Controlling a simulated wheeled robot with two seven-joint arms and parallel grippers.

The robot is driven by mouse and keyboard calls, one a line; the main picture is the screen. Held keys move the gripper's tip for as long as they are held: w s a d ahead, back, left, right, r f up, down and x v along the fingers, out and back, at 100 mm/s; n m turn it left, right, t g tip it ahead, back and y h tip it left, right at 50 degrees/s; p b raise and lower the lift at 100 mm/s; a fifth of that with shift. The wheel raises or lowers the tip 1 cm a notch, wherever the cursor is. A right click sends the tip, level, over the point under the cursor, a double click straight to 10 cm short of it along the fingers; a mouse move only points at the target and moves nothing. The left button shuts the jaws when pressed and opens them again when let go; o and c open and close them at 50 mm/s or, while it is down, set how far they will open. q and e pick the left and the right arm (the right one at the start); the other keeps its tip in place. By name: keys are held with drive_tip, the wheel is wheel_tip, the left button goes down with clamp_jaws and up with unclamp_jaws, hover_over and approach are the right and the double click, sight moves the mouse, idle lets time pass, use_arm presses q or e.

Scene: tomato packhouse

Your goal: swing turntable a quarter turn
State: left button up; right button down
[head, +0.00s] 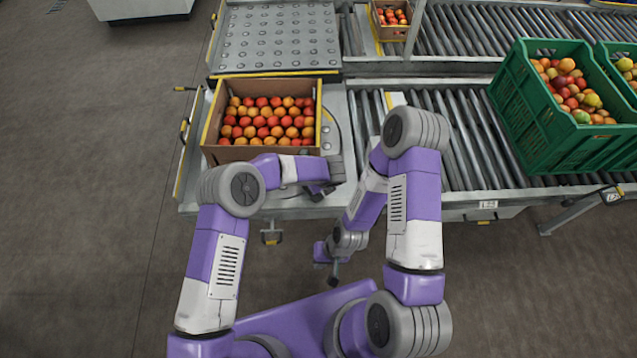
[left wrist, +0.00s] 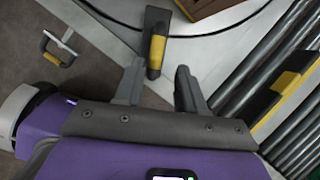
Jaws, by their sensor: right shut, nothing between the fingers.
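The turntable (head: 330,133) lies under a cardboard box (head: 228,154) of tomatoes; only its curved edge shows to the right of the box in the head view. In the left wrist view a black handle with a yellow band (left wrist: 157,48) stands near a dark curved edge. My left gripper (left wrist: 160,67) is open, with the handle's near end between its fingertips and gaps on both sides. In the head view my left wrist hides this spot. My right gripper (head: 334,281) is shut and empty, low in front of the conveyor frame.
Green crates of fruit (head: 533,125) stand on the roller conveyor (head: 452,135) at right. A studded transfer table (head: 278,38) lies behind the box. A small bracket handle with yellow (head: 271,236) sticks out from the frame's front. The floor (head: 90,190) at left is clear.

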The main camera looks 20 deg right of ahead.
use_arm(q)
drive_tip(key=shift+r, duration=0.1)
drive_tip(key=p+v, duration=0.2)
drive_tip(key=v, duration=0.5)
drive_tip(key=shift+r, duration=0.2)
drive_tip(key=shift+s, duration=0.1)
drive_tip(key=a+f+m+t+h, duration=0.1)
drive_tip(key=a+f+m, duration=0.2)
drive_tip(key=a+m, duration=0.55)
drive_tip(key=a+f+m, duration=0.4)
drive_tip(key=a+m, duration=0.4)
drive_tip(key=m, duration=0.1)
drive_tip(key=s+a+f+m+g+h, duration=0.1)
drive_tip(key=s+a+m+g, duration=0.1)
drive_tip(key=s+a+m, duration=0.3)
drive_tip(key=s+a+f+m+g+h, duration=0.1)
drive_tip(key=s+a+m, duration=0.4)
drive_tip(key=s+m, duration=0.9)
drive_tip(key=shift+s+f+g+h+p, duration=0.35)
drive_tip(key=shift+s+g+h, duration=0.1)
drive_tip(key=shift+g+h, duration=0.45)
